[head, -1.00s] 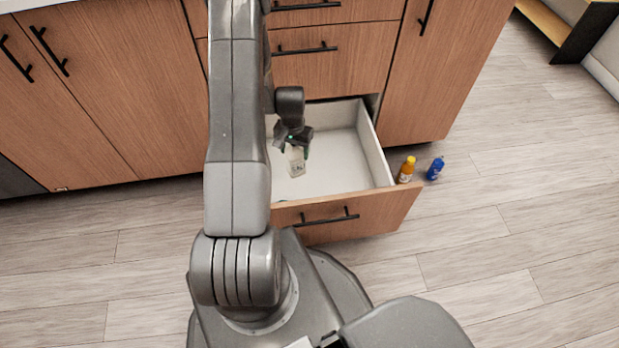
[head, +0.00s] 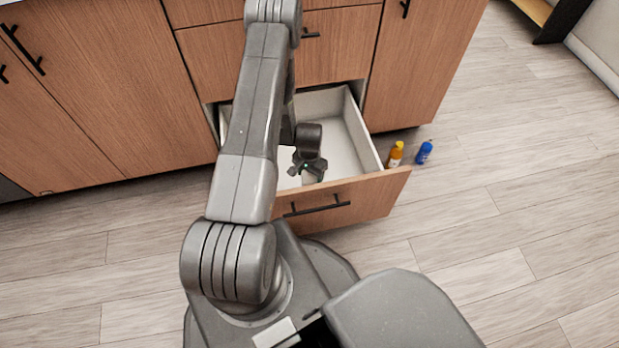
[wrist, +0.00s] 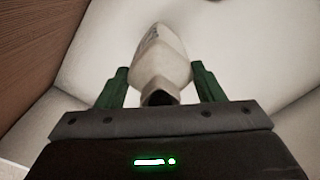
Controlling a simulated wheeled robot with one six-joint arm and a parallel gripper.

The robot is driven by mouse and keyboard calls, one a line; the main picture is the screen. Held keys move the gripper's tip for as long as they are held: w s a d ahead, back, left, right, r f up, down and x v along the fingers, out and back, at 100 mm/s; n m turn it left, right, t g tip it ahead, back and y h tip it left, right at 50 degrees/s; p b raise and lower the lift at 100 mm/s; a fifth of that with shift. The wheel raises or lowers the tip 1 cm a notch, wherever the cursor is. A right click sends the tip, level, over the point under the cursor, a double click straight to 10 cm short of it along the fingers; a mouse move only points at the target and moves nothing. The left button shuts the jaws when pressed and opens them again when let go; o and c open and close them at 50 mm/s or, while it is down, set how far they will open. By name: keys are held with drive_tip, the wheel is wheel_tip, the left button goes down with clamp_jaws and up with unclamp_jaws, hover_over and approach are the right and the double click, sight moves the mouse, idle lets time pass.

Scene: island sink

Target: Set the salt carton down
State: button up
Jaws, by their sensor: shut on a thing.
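My gripper (wrist: 160,86) is shut on the salt carton (wrist: 160,55), a pale, whitish thing that shows between the green fingers in the wrist view. Faint dark print shows near its far end. In the head view my gripper (head: 308,166) is down inside the open drawer (head: 366,196), towards its front. The carton is mostly hidden there by my gripper. The white drawer floor lies behind the carton in the wrist view; I cannot tell whether the carton touches it.
The drawer's front panel and right wall (head: 362,128) stand close to my gripper. Free white floor shows right of it. An orange bottle with a yellow cap (head: 395,154) and a blue bottle (head: 424,152) stand outside, right of the drawer. Wooden cabinets rise behind.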

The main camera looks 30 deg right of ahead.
drive_tip(key=shift+f, duration=0.9)
drive_tip(key=o, duration=1.6)
drive_tip(key=shift+f, duration=0.1)
wheel_tip(320, 180, up, 12)
drive_tip(key=p, duration=0.2)
drive_tip(key=shift+p, duration=0.4)
